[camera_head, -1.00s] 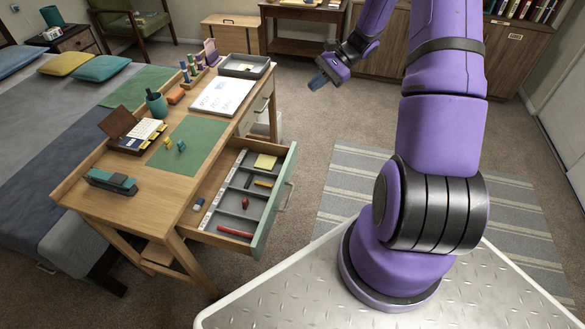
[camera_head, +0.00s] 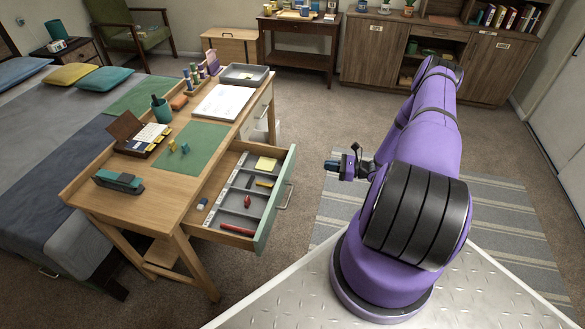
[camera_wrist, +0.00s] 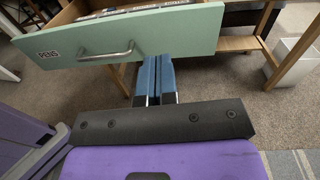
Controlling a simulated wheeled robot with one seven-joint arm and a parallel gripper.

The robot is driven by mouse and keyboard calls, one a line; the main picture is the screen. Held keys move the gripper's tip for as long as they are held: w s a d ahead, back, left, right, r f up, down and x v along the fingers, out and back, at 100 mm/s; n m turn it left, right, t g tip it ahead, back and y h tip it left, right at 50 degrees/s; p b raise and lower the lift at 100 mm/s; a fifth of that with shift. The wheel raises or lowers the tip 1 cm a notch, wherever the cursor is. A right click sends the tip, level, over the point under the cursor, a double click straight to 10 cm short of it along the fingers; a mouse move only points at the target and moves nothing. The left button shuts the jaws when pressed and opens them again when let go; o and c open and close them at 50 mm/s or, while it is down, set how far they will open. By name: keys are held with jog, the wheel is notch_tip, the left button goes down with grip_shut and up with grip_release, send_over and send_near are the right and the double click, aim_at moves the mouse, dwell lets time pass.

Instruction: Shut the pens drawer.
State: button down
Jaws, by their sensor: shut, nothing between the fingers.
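The pens drawer is pulled out of the desk. Its green front (camera_head: 275,200) with a metal handle faces right in the head view, and its grey tray (camera_head: 236,205) holds a yellow pad, a red pen and small items.
The wooden desk (camera_head: 135,194) bears a green mat, an open box, a stapler and a pen cup. A white bin (camera_wrist: 292,60) stands right of the drawer in the wrist view. Carpet floor is clear between the drawer and my base.

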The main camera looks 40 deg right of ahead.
jog(key=f+m, duration=0.1)
jog(key=f, duration=0.1)
send_near(289, 163)
jog(key=shift+t+h, duration=0.3)
jog(key=shift+t, duration=0.1)
jog(key=x, duration=0.7)
jog(key=shift+w+a+f, duration=0.15)
jog(key=shift+a+f, duration=0.05)
jog(key=shift+f, duration=0.15)
jog(key=x, duration=2.3)
jog(key=shift+a, duration=0.1)
